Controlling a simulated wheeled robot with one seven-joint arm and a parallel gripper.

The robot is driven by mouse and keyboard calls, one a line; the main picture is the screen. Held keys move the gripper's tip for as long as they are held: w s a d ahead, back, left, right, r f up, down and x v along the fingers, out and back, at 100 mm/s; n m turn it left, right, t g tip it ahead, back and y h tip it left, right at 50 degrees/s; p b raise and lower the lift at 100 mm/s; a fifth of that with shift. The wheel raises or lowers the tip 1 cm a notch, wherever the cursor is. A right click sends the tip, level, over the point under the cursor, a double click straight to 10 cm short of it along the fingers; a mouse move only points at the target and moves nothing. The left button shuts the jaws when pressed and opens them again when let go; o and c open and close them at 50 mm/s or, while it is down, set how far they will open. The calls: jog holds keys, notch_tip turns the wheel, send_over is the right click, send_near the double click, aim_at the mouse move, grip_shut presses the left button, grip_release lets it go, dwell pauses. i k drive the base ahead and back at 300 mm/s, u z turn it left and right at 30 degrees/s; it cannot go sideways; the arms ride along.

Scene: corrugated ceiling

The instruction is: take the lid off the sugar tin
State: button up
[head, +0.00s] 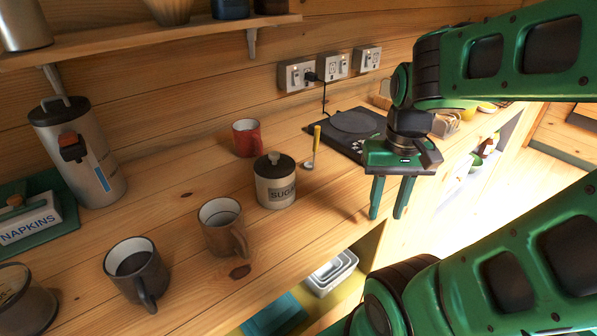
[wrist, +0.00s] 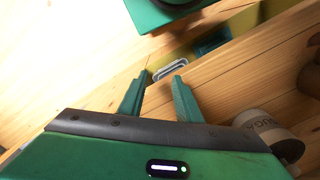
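The sugar tin (head: 275,185) is a cream canister labelled SUGAR, standing upright on the wooden counter. Its dark lid (head: 274,165) with a round knob sits on top. My gripper (head: 386,216) is to the right of the tin, near the counter's front edge, fingers pointing down, apart and empty. In the wrist view the gripper (wrist: 163,80) shows its two green fingers with a gap between them. The sugar tin (wrist: 264,128) shows partly at the lower right there, its lid partly cut off or hidden by my gripper.
A brown mug (head: 222,228) and a dark mug (head: 137,272) stand left of the tin, a red mug (head: 247,138) behind it. A yellow-handled spoon (head: 315,146) and a black hotplate (head: 350,134) are to its right. A white-rimmed container (head: 330,272) is on the shelf below.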

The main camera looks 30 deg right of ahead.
aim_at(275, 165)
jog(key=z, duration=1.2)
jog(key=k, duration=1.25)
jog(key=u, duration=0.75)
jog(key=i, duration=1)
jog(key=z, duration=0.05)
